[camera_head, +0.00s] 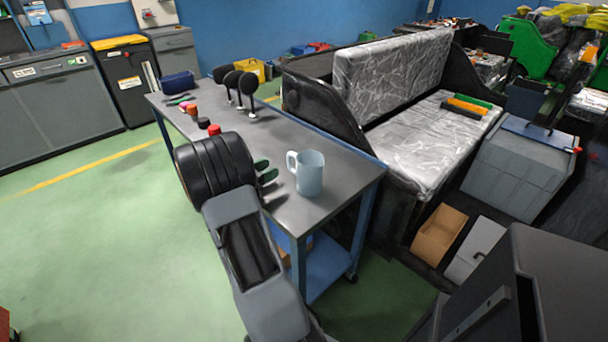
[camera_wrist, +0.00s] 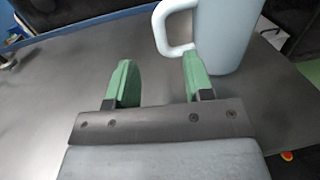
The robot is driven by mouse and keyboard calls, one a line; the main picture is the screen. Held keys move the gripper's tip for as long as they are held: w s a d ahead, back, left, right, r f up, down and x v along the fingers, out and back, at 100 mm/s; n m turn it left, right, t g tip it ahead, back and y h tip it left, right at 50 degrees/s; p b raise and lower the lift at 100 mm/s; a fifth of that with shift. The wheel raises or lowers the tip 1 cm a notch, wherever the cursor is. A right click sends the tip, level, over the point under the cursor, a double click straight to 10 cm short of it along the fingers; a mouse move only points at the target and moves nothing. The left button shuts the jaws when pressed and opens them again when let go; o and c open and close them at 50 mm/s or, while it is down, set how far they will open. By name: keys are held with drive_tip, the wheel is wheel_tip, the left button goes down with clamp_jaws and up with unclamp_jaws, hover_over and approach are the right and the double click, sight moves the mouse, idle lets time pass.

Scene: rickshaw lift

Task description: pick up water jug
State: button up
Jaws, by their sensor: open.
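The water jug (camera_head: 309,174) is a pale blue-grey cylinder with a loop handle on its left side. It stands upright on the near end of the dark-topped workbench (camera_head: 290,212). My gripper (camera_head: 266,171) is just left of the jug, with its green fingers apart and nothing between them. In the wrist view the jug (camera_wrist: 226,38) is at the upper right, with its handle facing left. The right finger overlaps the jug's lower left in that view, and I cannot tell if they touch. My gripper (camera_wrist: 156,82) is open there, with bare bench top between its fingers.
Dark round-headed items (camera_head: 247,85) and a blue case (camera_head: 178,83) stand farther along the bench. A plastic-wrapped seat (camera_head: 410,135) is close behind the bench on the right. A grey box (camera_head: 520,172) is at the right. Green floor (camera_head: 100,240) is open at left.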

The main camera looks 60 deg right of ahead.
sight(289, 159)
drive_tip(key=shift+b+x, duration=0.3)
drive_tip(key=shift+x, duration=3.65)
drive_tip(key=shift+s+f, duration=0.1)
drive_tip(key=shift+c, duration=0.2)
clamp_jaws()
